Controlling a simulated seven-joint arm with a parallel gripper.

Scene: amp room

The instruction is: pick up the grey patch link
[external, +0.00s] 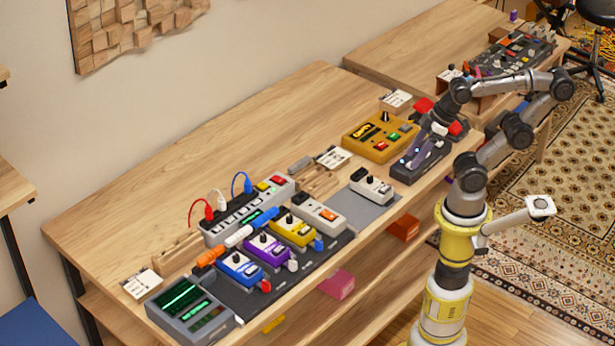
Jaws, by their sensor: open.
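A small grey piece (300,165), which looks like the grey patch link, lies at the back left end of a wooden block holder (322,182) in the middle of the bench. Its exact shape is too small to tell. My gripper (436,132) is open, pointing down above a dark box with small blue lights (408,170) at the bench's right. It is well to the right of the grey piece, and its fingertips are hard to make out. Orange (207,258), white (238,237) and blue (266,219) link-like pieces lie behind the pedals.
Blue (240,268), purple (267,249), yellow (295,230) and light grey (320,214) pedals stand in a row. A power strip with cables (247,211) is behind them. A mustard box (378,138) stands between the holder and my gripper. The back of the bench is clear.

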